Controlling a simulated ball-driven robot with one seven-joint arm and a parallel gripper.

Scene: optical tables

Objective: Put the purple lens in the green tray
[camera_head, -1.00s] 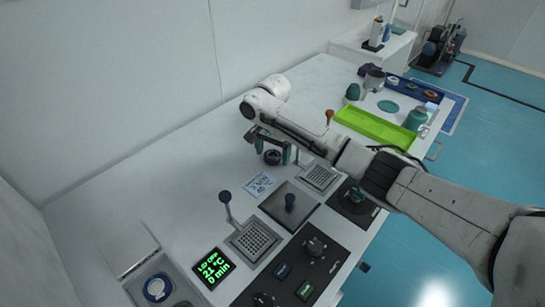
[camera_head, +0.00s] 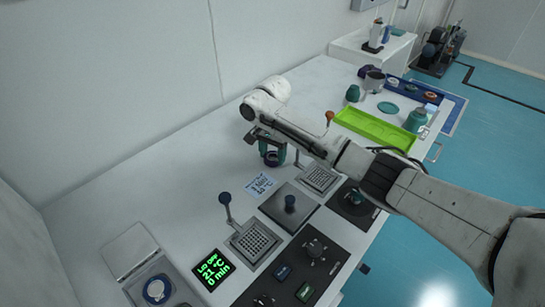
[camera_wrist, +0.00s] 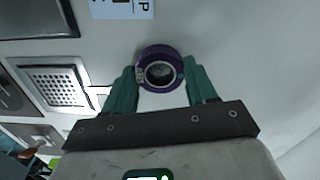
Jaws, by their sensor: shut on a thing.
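The purple lens (camera_wrist: 159,69) is a round ring with a clear middle. In the wrist view it sits between the two teal fingers of my gripper (camera_wrist: 160,82), which touch its sides. In the head view the lens (camera_head: 271,159) shows low between the fingers of my gripper (camera_head: 272,155), at or just above the white table top; I cannot tell which. My gripper is shut on it. The green tray (camera_head: 375,128) lies farther back along the table, to the right of my gripper, and its visible floor is bare.
A grey perforated plate (camera_head: 319,178) with a lever and a label card (camera_head: 259,185) lie close to my gripper. A red-topped lever (camera_head: 329,117) stands by the tray's left end. A teal bottle (camera_head: 415,119) stands at its right end. White table (camera_head: 180,170) left of my gripper is clear.

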